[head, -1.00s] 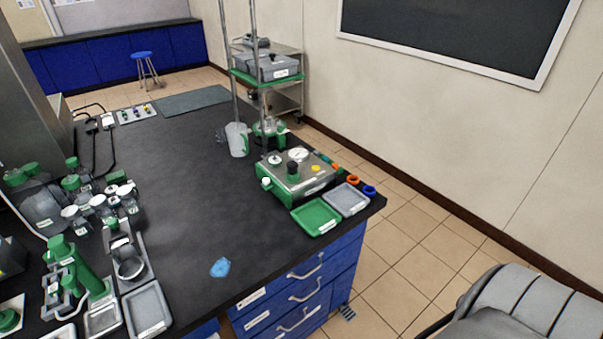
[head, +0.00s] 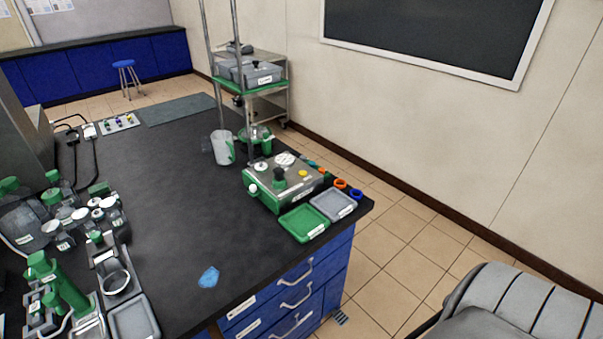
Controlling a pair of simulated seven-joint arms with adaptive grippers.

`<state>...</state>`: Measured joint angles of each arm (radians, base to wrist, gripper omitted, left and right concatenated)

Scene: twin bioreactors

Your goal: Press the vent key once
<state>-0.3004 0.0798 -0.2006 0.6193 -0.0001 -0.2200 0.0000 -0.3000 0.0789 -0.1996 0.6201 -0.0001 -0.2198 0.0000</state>
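No key that I can read as the vent key shows; the labels are too small to read. A green and silver control box (head: 283,183) stands on the right part of the black bench. On its top are a yellow button (head: 303,173), a dark knob with a green base (head: 279,178) and a round white dial (head: 285,159). A small panel with several coloured knobs or keys (head: 119,123) lies at the far left of the bench. Neither of my grippers is in view.
A green tray (head: 303,223) and a grey tray (head: 333,206) lie in front of the box, with coloured rings (head: 340,183) beside them. Bottles and equipment crowd the bench's left side. A blue patch (head: 208,277) lies near the front edge. The bench middle is clear.

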